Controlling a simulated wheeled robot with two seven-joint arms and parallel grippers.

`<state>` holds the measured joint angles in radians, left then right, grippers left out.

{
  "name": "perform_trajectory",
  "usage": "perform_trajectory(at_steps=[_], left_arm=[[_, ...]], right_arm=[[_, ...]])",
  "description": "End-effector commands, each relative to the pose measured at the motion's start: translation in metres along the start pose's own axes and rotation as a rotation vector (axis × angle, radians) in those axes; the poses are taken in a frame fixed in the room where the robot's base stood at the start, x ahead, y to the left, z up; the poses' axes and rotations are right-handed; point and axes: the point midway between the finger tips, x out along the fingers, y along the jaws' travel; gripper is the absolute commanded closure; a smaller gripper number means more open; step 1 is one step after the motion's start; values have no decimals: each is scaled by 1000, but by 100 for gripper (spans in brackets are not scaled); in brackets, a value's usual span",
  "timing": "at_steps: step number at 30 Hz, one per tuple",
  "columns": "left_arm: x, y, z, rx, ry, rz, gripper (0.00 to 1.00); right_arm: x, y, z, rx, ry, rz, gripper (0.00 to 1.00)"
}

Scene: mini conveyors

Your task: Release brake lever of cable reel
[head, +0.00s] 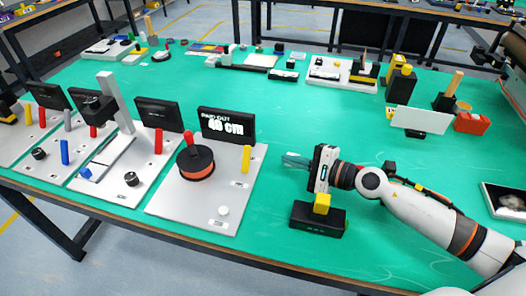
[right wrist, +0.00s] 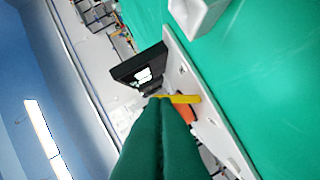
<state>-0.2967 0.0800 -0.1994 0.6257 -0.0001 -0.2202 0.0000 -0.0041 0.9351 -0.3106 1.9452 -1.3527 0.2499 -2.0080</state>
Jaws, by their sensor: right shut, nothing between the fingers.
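The cable reel (head: 196,168) is a black and orange drum with a red knob, on a light grey plate (head: 178,205). Its black display (head: 227,124) reads "PAID OUT 46 cm". A yellow lever (head: 246,159) stands upright at the plate's right side, behind a white knob (head: 223,210). My right gripper (head: 285,160) is shut and empty, to the right of the lever and apart from it, fingers pointing left. In the right wrist view the yellow lever (right wrist: 182,98) shows just beyond the shut green fingers (right wrist: 160,102), partly hidden by them. My left gripper is out of view.
Other stations with levers and displays (head: 158,113) fill the table's left. Trays and parts line the back edge. Green tabletop (head: 300,110) is clear behind my gripper.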

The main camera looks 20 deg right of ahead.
Motion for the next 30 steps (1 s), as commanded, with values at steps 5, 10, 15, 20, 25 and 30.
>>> perform_trajectory(at_steps=[5,10,15,20,25,30], left_arm=[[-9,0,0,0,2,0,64],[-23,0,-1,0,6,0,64],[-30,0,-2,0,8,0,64],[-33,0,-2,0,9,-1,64],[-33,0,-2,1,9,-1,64],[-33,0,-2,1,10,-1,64]], right_arm=[[13,4,-1,2,0,4,100],[44,5,-2,4,2,4,100],[74,3,-2,2,2,2,100],[93,1,0,1,0,1,100],[100,0,0,0,0,0,100],[100,0,0,0,0,0,100]])
